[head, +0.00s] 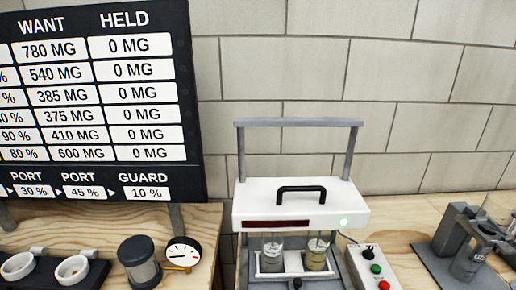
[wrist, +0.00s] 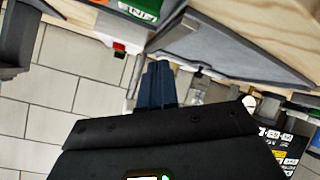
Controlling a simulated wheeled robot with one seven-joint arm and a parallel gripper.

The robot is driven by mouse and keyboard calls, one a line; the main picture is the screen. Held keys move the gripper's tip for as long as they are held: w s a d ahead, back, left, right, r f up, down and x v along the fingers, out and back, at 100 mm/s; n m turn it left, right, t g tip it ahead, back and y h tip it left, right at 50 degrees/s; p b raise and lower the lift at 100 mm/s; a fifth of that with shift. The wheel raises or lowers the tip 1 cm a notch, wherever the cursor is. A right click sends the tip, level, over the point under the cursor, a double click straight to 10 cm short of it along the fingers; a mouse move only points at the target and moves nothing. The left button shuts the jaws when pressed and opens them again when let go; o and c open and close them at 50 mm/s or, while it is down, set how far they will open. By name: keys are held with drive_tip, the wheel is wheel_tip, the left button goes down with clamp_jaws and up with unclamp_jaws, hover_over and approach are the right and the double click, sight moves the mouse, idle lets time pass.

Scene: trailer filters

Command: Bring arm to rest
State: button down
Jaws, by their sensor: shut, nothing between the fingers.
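My gripper (wrist: 158,84) shows in the wrist view, with its dark blue fingers together and nothing between them. It is held in the air, with the bench edge and wall seen tilted beyond it. The dark wrist housing (wrist: 160,140) fills the lower part of that view. My arm and gripper do not show in the head view.
In the head view, a white lidded machine (head: 300,205) with a black handle stands over two jars. A button box (head: 375,266) is beside it. A readout board (head: 95,100), dial gauge (head: 182,254) and dark canister (head: 139,262) are left; a grey fixture (head: 470,245) is right.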

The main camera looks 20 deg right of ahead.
drive_tip(key=s+a+r+m+t+y, duration=0.1)
drive_tip(key=s+a+r+m, duration=0.1)
drive_tip(key=s+a+r, duration=0.3)
drive_tip(key=s+a+r+m+t+y, duration=0.1)
drive_tip(key=s+a+r, duration=0.5)
drive_tip(key=s, duration=0.7)
drive_tip(key=shift+s+r+m+t+b, duration=0.15)
drive_tip(key=shift+r+m+t+b, duration=0.3)
drive_tip(key=shift+r+t, duration=0.45)
